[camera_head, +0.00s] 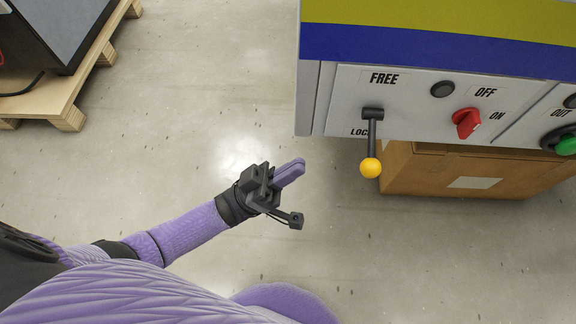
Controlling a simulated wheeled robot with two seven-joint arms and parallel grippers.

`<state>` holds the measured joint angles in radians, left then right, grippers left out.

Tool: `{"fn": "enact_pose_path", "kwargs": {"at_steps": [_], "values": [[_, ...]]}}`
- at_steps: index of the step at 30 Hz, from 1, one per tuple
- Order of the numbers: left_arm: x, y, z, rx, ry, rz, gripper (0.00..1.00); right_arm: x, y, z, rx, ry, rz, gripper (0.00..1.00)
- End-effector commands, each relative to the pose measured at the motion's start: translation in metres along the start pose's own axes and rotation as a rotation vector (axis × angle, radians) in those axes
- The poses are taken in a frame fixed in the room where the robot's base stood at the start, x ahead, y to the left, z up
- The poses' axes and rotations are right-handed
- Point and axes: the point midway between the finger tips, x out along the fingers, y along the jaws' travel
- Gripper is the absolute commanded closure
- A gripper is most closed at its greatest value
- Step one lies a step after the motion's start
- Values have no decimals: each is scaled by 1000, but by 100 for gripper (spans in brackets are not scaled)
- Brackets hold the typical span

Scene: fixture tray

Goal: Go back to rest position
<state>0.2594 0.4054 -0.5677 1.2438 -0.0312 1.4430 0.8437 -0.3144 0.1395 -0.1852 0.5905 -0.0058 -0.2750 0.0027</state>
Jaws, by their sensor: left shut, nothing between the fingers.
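My left gripper (291,172) is shut and empty, with its purple fingers together. It is over the bare floor, to the left of the machine panel and apart from it. My left arm comes in from the lower left. My right gripper is not in the view. The lever (371,140) on the panel has a yellow ball at its lower end and hangs down past the LOCK label, which it partly covers. The FREE label is above the lever.
The machine panel (415,108) at the upper right bears a red OFF/ON knob (466,123), a black button (443,89) and a green button (566,145). A cardboard box (420,175) stands below it. A wooden pallet (70,119) is at the upper left. The floor between is clear.

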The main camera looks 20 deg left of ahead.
Motion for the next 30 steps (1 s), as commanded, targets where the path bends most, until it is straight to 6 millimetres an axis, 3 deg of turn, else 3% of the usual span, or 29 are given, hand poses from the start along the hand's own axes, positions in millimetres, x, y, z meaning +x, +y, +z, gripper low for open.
{"fn": "enact_pose_path", "kwargs": {"at_steps": [16, 19, 20, 22, 25, 28, 30], "values": [[-6, -1, 0, 0, 0, -1, 100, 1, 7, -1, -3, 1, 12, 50], [-21, -12, 15, 30, -70, -118, 100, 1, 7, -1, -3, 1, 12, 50], [-32, -20, 25, 51, -123, -199, 100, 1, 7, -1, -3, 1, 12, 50], [-79, -38, 57, 109, -313, -445, 100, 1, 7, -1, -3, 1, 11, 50], [-178, -39, 101, 161, -674, -791, 100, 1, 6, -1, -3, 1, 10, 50], [-276, -6, 127, 144, -1044, -1037, 100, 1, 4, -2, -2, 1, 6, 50], [-336, 33, 135, 99, -1291, -1153, 100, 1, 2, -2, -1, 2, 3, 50]]}}
